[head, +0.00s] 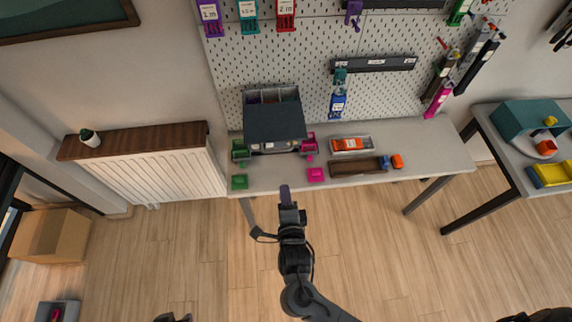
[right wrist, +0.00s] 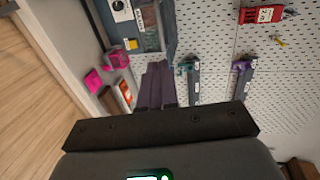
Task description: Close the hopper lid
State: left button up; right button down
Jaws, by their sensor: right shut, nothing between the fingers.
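The hopper (head: 273,95) stands at the back left of the workbench against the pegboard. Its dark slate lid (head: 275,122) is a flat panel at the front of it, and open compartments show behind the panel. In the right wrist view part of the hopper (right wrist: 148,28) shows at the top. My right gripper (head: 285,195) is in front of the bench's front edge, below and apart from the lid. Its purple fingers (right wrist: 157,84) are together and empty. My left gripper cannot be made out.
Green and pink bins (head: 240,149) flank the hopper, with a green block (head: 239,182) and a pink block (head: 316,174) in front. A grey tray (head: 352,144) with an orange item and a brown tray (head: 356,166) lie to the right. Tools hang on the pegboard (head: 310,60).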

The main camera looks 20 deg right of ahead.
jog(key=p, duration=0.2)
send_near(279, 151)
jog(key=x, duration=0.5)
jog(key=shift+w, duration=0.15)
jog(key=shift+w+d+f+p, duration=0.2)
jog(key=shift+w+p, duration=0.1)
jog(key=shift+w, duration=0.35)
